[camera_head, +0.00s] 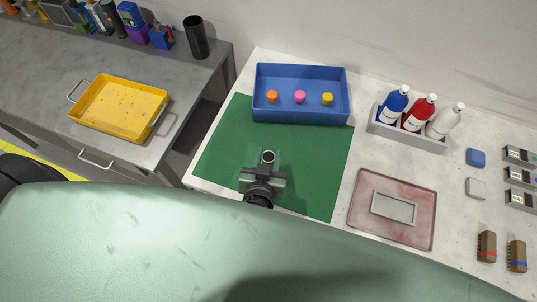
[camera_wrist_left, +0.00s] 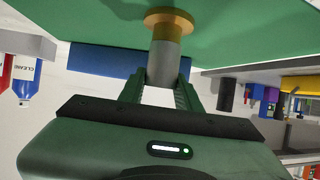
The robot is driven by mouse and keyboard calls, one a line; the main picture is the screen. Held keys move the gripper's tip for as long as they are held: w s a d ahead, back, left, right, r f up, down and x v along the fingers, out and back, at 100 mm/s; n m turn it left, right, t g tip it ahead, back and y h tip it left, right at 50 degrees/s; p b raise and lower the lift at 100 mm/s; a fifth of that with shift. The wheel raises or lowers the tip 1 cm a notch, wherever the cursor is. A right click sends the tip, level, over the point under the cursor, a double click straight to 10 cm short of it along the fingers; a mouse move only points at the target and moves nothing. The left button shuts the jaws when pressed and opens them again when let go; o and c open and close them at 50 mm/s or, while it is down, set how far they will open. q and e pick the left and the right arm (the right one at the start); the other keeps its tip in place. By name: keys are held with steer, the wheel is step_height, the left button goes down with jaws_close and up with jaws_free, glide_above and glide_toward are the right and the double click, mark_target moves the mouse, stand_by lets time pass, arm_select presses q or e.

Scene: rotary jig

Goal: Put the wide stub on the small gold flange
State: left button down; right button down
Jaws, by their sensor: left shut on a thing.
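My left gripper (camera_head: 268,171) is shut on a grey cylinder, the stub (camera_head: 268,156), over the green mat. In the left wrist view the grey stub (camera_wrist_left: 163,66) sits between the fingers of the left gripper (camera_wrist_left: 160,92). The gold flange (camera_wrist_left: 168,20) is a round disc against the green mat at the stub's far end. The stub's end meets the flange in the picture, and the stub looks nearly in line with it. I cannot tell for sure whether they touch. In the head view the flange is hidden by the gripper. My right gripper is not in view.
A blue tray (camera_head: 300,114) with orange, pink and yellow pieces stands behind the green mat (camera_head: 225,142). A bottle caddy (camera_head: 407,131) and a reddish tray (camera_head: 419,233) are to the right. A yellow tray (camera_head: 121,107) is on the left bench. The mat around the gripper is clear.

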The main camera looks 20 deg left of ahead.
arm_select(q)
steer(key=c, duration=1)
jaws_free()
steer(key=shift+w+f, duration=0.1)
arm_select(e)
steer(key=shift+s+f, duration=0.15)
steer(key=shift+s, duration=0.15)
arm_select(q)
steer(key=b+v, duration=0.3)
steer(key=v, duration=0.9)
steer(key=shift+b, duration=0.4)
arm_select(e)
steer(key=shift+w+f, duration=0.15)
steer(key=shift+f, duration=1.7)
